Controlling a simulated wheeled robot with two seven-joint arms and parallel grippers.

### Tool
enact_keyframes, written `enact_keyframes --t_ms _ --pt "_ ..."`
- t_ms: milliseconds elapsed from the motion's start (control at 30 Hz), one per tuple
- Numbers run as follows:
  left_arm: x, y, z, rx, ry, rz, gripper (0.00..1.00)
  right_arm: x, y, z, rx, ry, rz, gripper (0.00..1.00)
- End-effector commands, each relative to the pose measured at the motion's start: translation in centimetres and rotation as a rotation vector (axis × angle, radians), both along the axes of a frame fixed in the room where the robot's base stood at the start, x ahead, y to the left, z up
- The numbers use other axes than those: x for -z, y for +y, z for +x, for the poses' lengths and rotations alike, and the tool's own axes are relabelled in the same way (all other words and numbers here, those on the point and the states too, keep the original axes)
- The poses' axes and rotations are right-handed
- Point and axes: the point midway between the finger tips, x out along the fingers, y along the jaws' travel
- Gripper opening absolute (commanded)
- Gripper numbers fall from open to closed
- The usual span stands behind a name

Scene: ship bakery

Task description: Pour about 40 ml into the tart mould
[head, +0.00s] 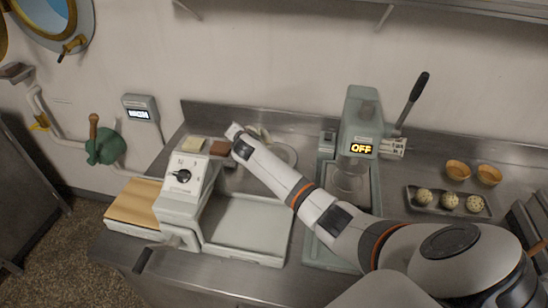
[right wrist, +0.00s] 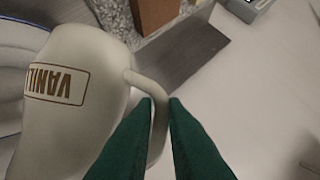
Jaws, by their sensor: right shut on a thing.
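A cream jug marked with letters starting VANIL (right wrist: 90,60) fills the left of the right wrist view. My right gripper (right wrist: 160,102) has its green fingers on either side of the jug's handle (right wrist: 148,85), shut on it. In the head view my right arm reaches across the counter to the back left, and its wrist hides the fingers and most of the jug. Two small orange-brown round cups (head: 458,170) stand at the back right; I cannot tell whether either is the tart mould. My left gripper is out of view.
A press with an OFF display (head: 361,148) and a long lever stands right of centre. A scale with a dial (head: 183,177), a pale tray (head: 245,225) and a wooden board (head: 135,203) are at left. A dark tray (head: 413,199) holds speckled balls. A wall backs the counter.

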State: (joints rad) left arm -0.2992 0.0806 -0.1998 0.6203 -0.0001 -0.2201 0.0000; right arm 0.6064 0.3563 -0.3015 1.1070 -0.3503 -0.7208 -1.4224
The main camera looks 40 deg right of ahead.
Motion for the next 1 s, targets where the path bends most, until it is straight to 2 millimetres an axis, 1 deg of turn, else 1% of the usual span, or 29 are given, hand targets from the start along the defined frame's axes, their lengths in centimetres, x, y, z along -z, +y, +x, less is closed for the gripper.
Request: enact_keyframes --t_ms 1000 --pt "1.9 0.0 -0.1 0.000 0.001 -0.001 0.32 -0.3 -1.1 -0.7 0.001 -0.118 0.157 0.00"
